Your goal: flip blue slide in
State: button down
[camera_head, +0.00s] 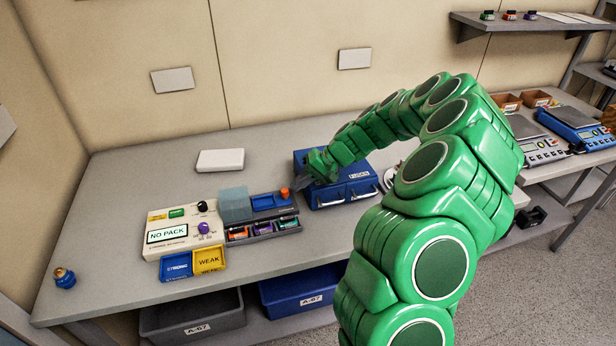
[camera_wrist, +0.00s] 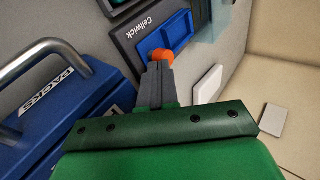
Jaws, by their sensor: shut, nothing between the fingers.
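The blue slide (camera_head: 268,202) lies in the dark unit at the right end of the pump, with an orange knob (camera_head: 284,193) at its right corner. In the wrist view the blue slide (camera_wrist: 168,38) sits in the unit marked Cellwick, and the orange knob (camera_wrist: 160,56) is just beyond my fingertips. My gripper (camera_wrist: 158,68) is shut and empty, its grey fingers pointing at the knob. Whether they touch it I cannot tell. In the head view my gripper (camera_head: 304,184) is just right of the knob, partly hidden by my wrist.
A blue drawer box (camera_head: 335,192) with metal handles stands close on the right, under my forearm. A translucent blue-grey block (camera_head: 235,204) is left of the slide. Coloured packs sit in front. A white box (camera_head: 220,160) lies behind; the table's left side is mostly clear.

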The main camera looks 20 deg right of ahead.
jog(key=shift+f, duration=0.1)
send_over(271, 204)
dwell(0.6)
jog(key=shift+d, duration=0.1)
jog(key=v, duration=1)
dwell(0.4)
